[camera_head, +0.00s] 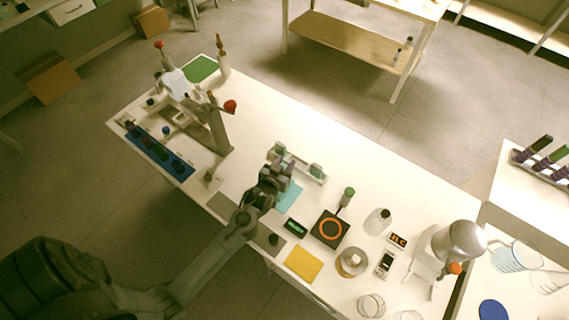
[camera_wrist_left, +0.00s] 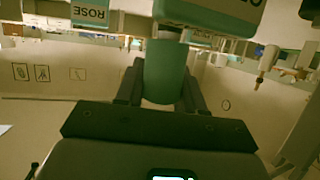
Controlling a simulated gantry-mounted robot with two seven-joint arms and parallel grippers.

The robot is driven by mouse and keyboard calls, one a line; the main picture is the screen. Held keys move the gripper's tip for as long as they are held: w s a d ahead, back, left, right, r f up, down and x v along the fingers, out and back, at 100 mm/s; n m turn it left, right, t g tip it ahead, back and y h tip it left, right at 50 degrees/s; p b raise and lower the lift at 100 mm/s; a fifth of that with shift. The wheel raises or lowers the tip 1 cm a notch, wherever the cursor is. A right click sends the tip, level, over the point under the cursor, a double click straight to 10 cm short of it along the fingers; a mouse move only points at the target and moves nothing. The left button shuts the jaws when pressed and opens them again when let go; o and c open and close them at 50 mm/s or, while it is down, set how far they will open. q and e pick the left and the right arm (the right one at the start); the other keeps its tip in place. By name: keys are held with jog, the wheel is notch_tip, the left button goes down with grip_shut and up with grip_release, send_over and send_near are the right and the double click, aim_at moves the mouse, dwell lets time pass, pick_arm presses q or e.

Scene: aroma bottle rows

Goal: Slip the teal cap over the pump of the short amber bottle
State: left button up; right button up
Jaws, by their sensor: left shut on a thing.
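My left gripper (camera_head: 277,172) is over the white table beside a pale rack. In the left wrist view its two dark fingers (camera_wrist_left: 163,95) are shut on the teal cap (camera_wrist_left: 165,72), a smooth teal cylinder. The cap's upper end lies close to a teal-and-white labelled block (camera_wrist_left: 208,14) at the top edge; I cannot tell whether they touch. I cannot pick out the short amber bottle or its pump for certain; my arm and gripper hide part of that area in the head view. My right gripper is not in view.
The pale rack (camera_head: 312,175) holds small teal-topped items. A light-blue mat (camera_head: 290,198) lies beside the gripper. A ROSE label (camera_wrist_left: 90,13) shows in the wrist view.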

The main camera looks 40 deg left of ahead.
pick_arm(q)
jog(key=shift+f, duration=0.1)
jog(key=shift+c, duration=0.4)
jog(key=shift+f, duration=0.2)
jog(key=shift+f, duration=0.4)
jog(key=shift+f, duration=0.2)
dwell(0.4)
jog(key=shift+f, duration=0.35)
dwell(0.5)
dwell(0.4)
dwell(0.5)
jog(key=o, duration=1.1)
